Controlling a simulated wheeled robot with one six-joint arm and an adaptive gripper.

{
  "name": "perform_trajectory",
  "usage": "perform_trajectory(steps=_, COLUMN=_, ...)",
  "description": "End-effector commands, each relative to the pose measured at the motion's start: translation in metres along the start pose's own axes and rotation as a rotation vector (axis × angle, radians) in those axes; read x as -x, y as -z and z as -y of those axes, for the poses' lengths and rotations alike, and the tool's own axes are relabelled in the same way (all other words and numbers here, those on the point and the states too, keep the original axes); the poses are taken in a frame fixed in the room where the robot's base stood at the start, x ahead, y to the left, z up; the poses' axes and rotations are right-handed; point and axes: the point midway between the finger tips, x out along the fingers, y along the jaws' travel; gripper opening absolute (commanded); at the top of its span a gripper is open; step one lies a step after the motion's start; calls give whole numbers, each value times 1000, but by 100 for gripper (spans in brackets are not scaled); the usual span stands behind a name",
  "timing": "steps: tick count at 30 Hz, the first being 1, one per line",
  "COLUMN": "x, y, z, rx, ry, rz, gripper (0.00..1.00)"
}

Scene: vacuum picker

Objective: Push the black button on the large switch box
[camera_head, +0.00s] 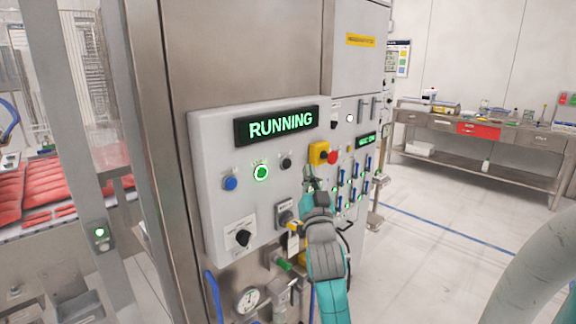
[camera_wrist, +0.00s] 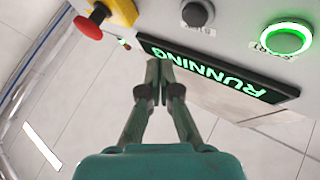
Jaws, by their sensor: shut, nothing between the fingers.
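The large switch box (camera_head: 213,150) is a pale grey panel with a green "RUNNING" display (camera_head: 277,126). Its black button (camera_head: 286,163) sits below the display, right of a lit green button (camera_head: 261,172). In the wrist view the black button (camera_wrist: 197,13) is at the top centre, with the lit green button (camera_wrist: 286,38) to its right. My gripper (camera_head: 309,178) is to the right of and below the black button in the head view. In the wrist view my gripper's fingertips (camera_wrist: 159,64) are together, empty, and overlap the display's end. They appear apart from the black button.
A yellow block with a red emergency knob (camera_head: 331,157) is close to my gripper; the red knob (camera_wrist: 88,27) also shows in the wrist view. A blue button (camera_head: 231,183) and a black rotary knob (camera_head: 243,238) are on the box. Open floor (camera_head: 440,255) lies right.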

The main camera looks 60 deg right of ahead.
Motion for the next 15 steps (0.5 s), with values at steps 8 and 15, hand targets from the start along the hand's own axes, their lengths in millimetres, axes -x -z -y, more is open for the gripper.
perform_trajectory(steps=8, x=-22, y=-15, z=16, rx=-1, ry=1, rz=0, gripper=0)
perform_trajectory(steps=15, x=-29, y=-21, z=21, rx=0, ry=0, rz=0, gripper=0)
